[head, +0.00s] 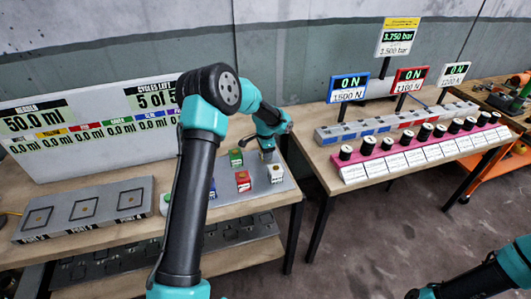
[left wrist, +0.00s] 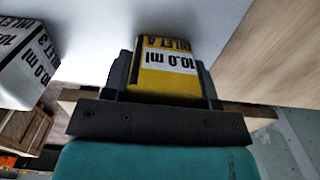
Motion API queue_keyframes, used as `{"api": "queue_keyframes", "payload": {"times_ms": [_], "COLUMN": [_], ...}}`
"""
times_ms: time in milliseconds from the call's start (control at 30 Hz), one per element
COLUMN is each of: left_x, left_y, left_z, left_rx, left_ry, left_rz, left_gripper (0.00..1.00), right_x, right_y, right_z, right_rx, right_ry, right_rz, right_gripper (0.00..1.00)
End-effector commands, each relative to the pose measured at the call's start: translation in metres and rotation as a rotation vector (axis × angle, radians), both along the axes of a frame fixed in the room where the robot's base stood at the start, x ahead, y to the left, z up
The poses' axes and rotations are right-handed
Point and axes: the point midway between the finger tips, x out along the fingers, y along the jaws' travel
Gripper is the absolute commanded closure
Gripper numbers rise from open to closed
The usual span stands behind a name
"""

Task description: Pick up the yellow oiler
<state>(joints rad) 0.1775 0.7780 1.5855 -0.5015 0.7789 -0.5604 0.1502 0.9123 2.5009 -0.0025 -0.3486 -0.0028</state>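The yellow oiler (left wrist: 168,72), a block with a white label reading 10.0 ml, sits between the two dark fingers of my left gripper (left wrist: 166,85) in the left wrist view. The fingers meet its sides with no gap that I can see, so the gripper looks shut on it. In the head view my left gripper (head: 267,153) is low over the right part of the grey oiler tray (head: 230,198). It hides much of what is under it, and I cannot tell whether the oiler is clear of the tray. My right gripper is not in view; only its arm shows.
A white oiler (left wrist: 26,65) stands close by in the left wrist view. Green (head: 236,157) and red (head: 243,181) oilers stand on the tray. A grey port plate (head: 85,211) lies to the left. A second table (head: 325,158) with a row of weights stands right, across a gap.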

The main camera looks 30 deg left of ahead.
Motion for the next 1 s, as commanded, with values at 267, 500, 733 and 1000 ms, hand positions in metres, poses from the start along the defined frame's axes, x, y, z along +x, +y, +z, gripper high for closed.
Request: {"api": "queue_keyframes", "payload": {"times_ms": [267, 500, 733, 1000], "left_x": [0.000, 0.000, 0.001, 0.001], "left_y": [0.000, 0.000, 0.000, 0.000], "left_z": [0.000, 0.001, 0.021, 0.069], "left_rx": [0.000, 0.001, 0.000, -0.001], "left_ry": [0.000, -0.001, -0.003, -0.004], "left_rz": [0.000, 0.000, 0.000, 0.000], "left_gripper": [0.73, 0.73, 0.73, 0.73], "right_x": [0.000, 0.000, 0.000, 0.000], "right_y": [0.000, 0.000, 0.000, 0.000], "right_z": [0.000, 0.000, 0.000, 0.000], "right_rx": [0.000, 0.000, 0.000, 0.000], "right_ry": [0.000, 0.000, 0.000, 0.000], "right_rz": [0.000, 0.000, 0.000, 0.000], "right_gripper": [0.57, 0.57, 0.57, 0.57]}}
